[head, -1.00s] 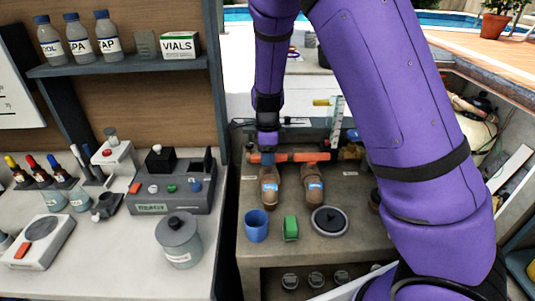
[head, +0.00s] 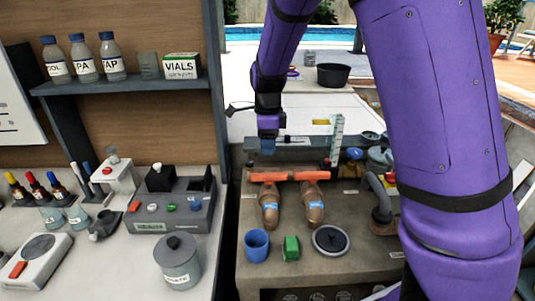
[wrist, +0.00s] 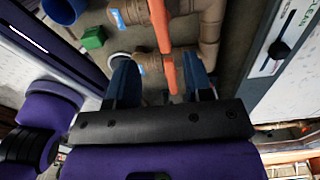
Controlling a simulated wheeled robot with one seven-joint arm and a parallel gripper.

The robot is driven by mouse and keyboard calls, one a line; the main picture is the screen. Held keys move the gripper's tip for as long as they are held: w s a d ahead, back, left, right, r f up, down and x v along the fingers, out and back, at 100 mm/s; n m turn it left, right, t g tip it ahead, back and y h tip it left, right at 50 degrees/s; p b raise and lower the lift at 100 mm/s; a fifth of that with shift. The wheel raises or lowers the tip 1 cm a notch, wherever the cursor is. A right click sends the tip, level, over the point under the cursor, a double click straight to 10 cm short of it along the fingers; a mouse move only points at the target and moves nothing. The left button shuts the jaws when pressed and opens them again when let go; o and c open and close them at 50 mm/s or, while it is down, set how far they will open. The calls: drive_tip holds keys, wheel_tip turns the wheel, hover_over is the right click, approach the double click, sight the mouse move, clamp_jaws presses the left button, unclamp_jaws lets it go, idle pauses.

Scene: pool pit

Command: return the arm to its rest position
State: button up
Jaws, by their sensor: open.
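My purple arm (head: 430,110) reaches over the stone bench, and my gripper (head: 267,145) hangs at its end above the back of the bench. In the wrist view my gripper (wrist: 160,85) shows two blue fingers spread apart with no object held between them. The brown pipes with blue tags (head: 313,205) and the orange bars (head: 270,176) lie in front of and below the gripper in the head view. In the wrist view an orange bar (wrist: 162,28) shows beyond the fingers, apart from them as far as I can tell.
On the bench stand a blue cup (head: 256,245), a green block (head: 291,247) and a round dark lid (head: 330,239). A clear upright gauge (head: 337,140) stands near the gripper. A shelf (head: 125,85) with bottles and a vials box rises at left.

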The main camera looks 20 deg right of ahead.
drive_tip(key=shift+r, duration=0.3)
drive_tip(key=s+d+r+n+t+y, duration=0.2)
drive_tip(key=s+d+r+n, duration=0.3)
drive_tip(key=s+r+n, duration=0.7)
drive_tip(key=s+d+r+n+t+h, duration=0.1)
drive_tip(key=s+r+n, duration=0.1)
drive_tip(key=s+n, duration=0.3)
drive_tip(key=s+d+r+n+t+h, duration=0.1)
drive_tip(key=s+r+n+t, duration=0.1)
drive_tip(key=s, duration=1)
drive_tip(key=r+n, duration=0.1)
drive_tip(key=n, duration=0.1)
drive_tip(key=shift+s+d+n, duration=0.15)
drive_tip(key=shift+s+n, duration=0.1)
drive_tip(key=shift+n, duration=0.15)
idle(0.6)
